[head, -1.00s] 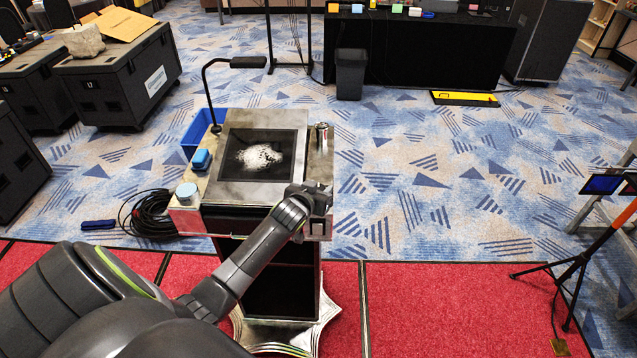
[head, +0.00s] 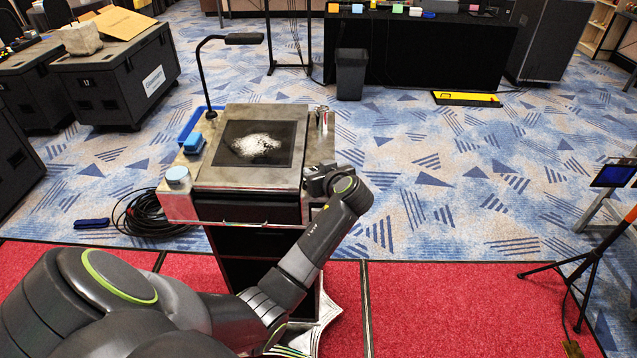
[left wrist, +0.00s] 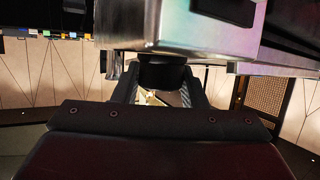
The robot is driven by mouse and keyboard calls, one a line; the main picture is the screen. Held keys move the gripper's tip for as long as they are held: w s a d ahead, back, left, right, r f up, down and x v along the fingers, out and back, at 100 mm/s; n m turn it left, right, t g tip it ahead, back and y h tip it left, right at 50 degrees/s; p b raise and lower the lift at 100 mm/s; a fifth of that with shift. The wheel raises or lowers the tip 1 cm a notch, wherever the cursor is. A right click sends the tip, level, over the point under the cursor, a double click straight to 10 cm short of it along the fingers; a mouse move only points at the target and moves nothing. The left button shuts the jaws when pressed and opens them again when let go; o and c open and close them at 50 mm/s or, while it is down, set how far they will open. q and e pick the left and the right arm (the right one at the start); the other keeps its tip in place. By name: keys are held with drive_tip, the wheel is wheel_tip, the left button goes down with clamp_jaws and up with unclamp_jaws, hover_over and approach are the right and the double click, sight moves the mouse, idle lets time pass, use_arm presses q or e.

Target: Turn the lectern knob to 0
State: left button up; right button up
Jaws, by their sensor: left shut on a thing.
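The lectern (head: 215,180) stands in front of me with a dark glass panel on its top. My left gripper (head: 320,178) is at the lectern's right front corner, with its wrist bent over it. In the left wrist view my left gripper (left wrist: 162,82) has its two fingers on either side of a dark round knob (left wrist: 163,72) under the lectern's metal edge, and is shut on it. The knob is hidden behind the gripper in the head view. Its marks and setting cannot be read. My right gripper is not in view.
A gooseneck lamp (head: 205,85), a blue box (head: 194,143) and a pale round cap (head: 177,175) are on the lectern's left side. Coiled black cable (head: 145,215) lies beside it. A tripod (head: 585,262) stands at right. Red carpet (head: 450,300) in front is clear.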

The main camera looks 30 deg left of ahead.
use_arm(q)
drive_tip(key=n+g+b, duration=0.2)
drive_tip(key=n+g+y+b, duration=0.1)
drive_tip(key=n+g+b, duration=0.1)
drive_tip(key=b, duration=0.1)
drive_tip(key=n+g+y+b, duration=0.1)
drive_tip(key=n+g+b, duration=0.1)
drive_tip(key=b, duration=0.1)
drive_tip(key=shift+f+g, duration=0.3)
drive_tip(key=shift+f, duration=0.05)
drive_tip(key=shift+r+n+g+b, duration=0.2)
drive_tip(key=shift+n+g+b, duration=1.15)
drive_tip(key=shift+g, duration=0.25)
drive_tip(key=o, duration=0.7)
